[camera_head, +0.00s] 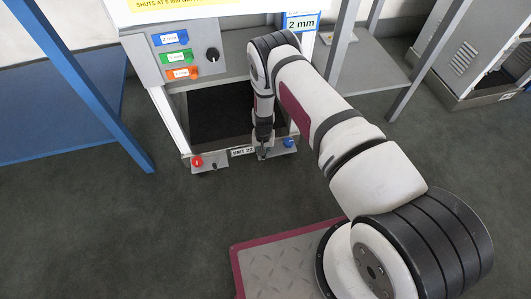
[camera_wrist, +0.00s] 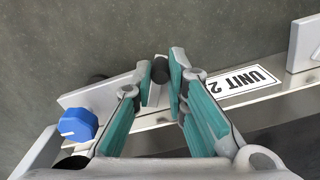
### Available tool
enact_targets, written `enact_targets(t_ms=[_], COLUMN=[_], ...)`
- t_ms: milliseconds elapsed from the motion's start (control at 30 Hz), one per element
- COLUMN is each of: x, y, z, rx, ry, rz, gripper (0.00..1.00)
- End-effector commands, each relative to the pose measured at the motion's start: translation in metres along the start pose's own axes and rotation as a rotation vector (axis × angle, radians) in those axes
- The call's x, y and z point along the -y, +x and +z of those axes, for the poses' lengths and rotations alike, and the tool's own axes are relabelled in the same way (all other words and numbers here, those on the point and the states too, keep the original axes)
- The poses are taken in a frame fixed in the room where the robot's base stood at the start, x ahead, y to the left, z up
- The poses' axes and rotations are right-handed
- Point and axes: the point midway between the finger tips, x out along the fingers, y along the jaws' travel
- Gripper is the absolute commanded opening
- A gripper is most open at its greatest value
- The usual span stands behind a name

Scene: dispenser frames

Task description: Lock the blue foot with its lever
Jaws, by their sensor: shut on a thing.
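The blue foot shows as a blue knob (camera_head: 288,143) on a small grey plate at the front right corner of the dispenser frame. In the wrist view the blue knob (camera_wrist: 78,125) sits left of my fingers, with a white mark on its face. My gripper (camera_head: 263,154) is low at the frame's front edge, just left of the blue knob. In the wrist view its teal-padded fingers are shut on a small black-tipped lever (camera_wrist: 160,70) beside the plate. The fingers hide part of the lever.
A white unit label (camera_head: 243,152) is on the front rail, left of my gripper. A red knob (camera_head: 197,161) marks the front left corner. A blue table (camera_head: 65,120) stands at left and a grey cabinet (camera_head: 470,55) at right.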

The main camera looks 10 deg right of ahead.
Motion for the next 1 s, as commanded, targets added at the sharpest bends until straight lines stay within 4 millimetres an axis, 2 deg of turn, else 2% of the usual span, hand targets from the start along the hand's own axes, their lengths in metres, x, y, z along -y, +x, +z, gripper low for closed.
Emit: enact_targets(t_ms=[600,633,700,1000], x=[0.0029,0.0030,0.0031,0.0023], y=[0.0003,0.0003,0.0003,-0.0003], z=[-0.0005,-0.0005,-0.0004,-0.0005], rx=[-0.001,-0.001,-0.001,0.000], ry=[0.043,0.043,0.042,0.042], rz=[-0.001,-0.001,-0.001,0.000], gripper=[0.00,0.18,0.34,0.35])
